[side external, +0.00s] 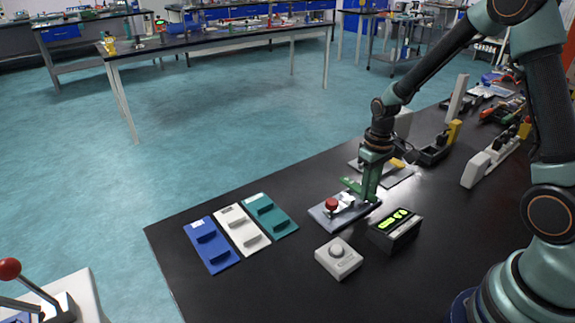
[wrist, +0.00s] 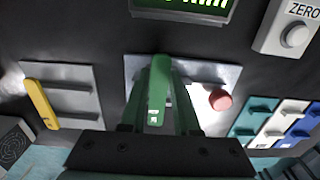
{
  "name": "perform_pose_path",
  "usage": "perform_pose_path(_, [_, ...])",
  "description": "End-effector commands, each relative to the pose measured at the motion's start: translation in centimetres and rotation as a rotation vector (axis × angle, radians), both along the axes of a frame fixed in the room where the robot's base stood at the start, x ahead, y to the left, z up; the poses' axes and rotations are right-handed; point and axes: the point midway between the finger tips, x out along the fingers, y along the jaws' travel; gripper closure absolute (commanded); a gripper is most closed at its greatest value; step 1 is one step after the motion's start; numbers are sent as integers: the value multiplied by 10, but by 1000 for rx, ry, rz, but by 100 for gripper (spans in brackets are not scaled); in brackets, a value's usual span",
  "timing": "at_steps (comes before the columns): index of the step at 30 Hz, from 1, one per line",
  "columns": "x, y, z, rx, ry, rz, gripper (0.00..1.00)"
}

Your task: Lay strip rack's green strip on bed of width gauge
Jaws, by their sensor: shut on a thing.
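My gripper (side external: 369,192) points down over the width gauge, its fingers closed on the green strip (side external: 352,187). In the wrist view the green strip (wrist: 157,92) sits between the fingers of my gripper (wrist: 160,70), with a small white label at its near end. The width gauge (side external: 322,217) is a grey plate with a red knob (side external: 331,204); in the wrist view its plate (wrist: 228,75) lies beneath the strip, the knob to the right. I cannot tell whether the strip touches the bed, which my gripper partly hides. The strip rack (wrist: 80,75) holds a yellow strip (wrist: 41,103).
A green-lit readout (side external: 396,229) and a box with a round ZERO button (side external: 338,258) stand close to the gauge. Blue, white (side external: 242,229) and teal plates lie to the left. The table's front-left corner is clear.

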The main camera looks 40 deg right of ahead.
Motion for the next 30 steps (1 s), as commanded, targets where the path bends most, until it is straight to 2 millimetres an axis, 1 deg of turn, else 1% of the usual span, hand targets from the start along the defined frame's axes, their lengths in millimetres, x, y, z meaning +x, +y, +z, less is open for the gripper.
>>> perform_pose_path(16, [0,0,-3,0,0,0,100])
perform_pose_path(30, [0,0,-11,0,0,0,100])
